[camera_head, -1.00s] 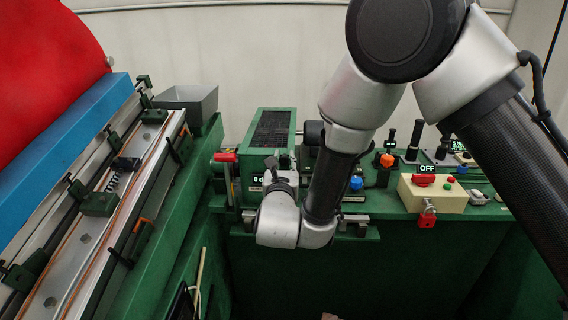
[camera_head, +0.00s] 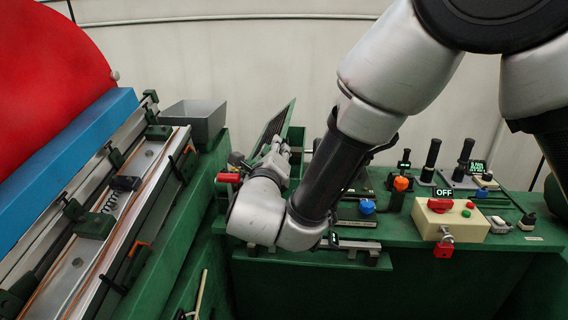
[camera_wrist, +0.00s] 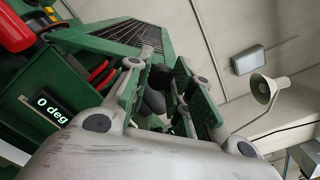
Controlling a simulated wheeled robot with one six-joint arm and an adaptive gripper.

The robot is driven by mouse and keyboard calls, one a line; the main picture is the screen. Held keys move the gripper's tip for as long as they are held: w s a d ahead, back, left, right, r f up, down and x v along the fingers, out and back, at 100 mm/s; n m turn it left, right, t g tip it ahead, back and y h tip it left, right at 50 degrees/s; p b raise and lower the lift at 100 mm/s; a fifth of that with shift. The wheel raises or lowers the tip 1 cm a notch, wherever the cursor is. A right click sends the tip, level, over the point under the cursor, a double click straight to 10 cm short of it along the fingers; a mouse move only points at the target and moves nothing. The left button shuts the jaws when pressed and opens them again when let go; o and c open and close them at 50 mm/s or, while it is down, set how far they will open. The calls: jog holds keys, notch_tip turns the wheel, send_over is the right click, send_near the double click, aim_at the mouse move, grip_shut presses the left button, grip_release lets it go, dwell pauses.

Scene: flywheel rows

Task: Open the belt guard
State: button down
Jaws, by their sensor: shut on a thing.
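The belt guard is a green cover with a dark mesh panel (camera_head: 272,126). In the head view it stands tilted up, its mesh face slanting above the green machine. My gripper (camera_head: 272,152) is at the guard's near side, and my wrist hides much of that area. In the wrist view the guard's mesh (camera_wrist: 135,35) is at the upper middle, beside my gripper (camera_wrist: 165,95). The jaws are shut on the guard; the exact grip point is partly hidden by the fingers.
A red-handled part (camera_head: 229,178) sits just left of my wrist. A grey hopper (camera_head: 195,120) stands behind left. On the right are a beige OFF box (camera_head: 452,220) with a red padlock (camera_head: 443,250), an orange knob (camera_head: 401,184), a blue knob (camera_head: 367,207) and several black levers.

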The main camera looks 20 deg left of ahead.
jog(key=s+a+r+n, duration=0.2)
jog(key=a+r+n, duration=0.2)
jog(key=a+n, duration=0.6)
jog(key=shift+s+a+n, duration=0.3)
jog(key=shift+s+a, duration=0.1)
jog(key=shift+a, duration=0.2)
jog(key=c, duration=1.2)
grip_release()
jog(key=v, duration=1.2)
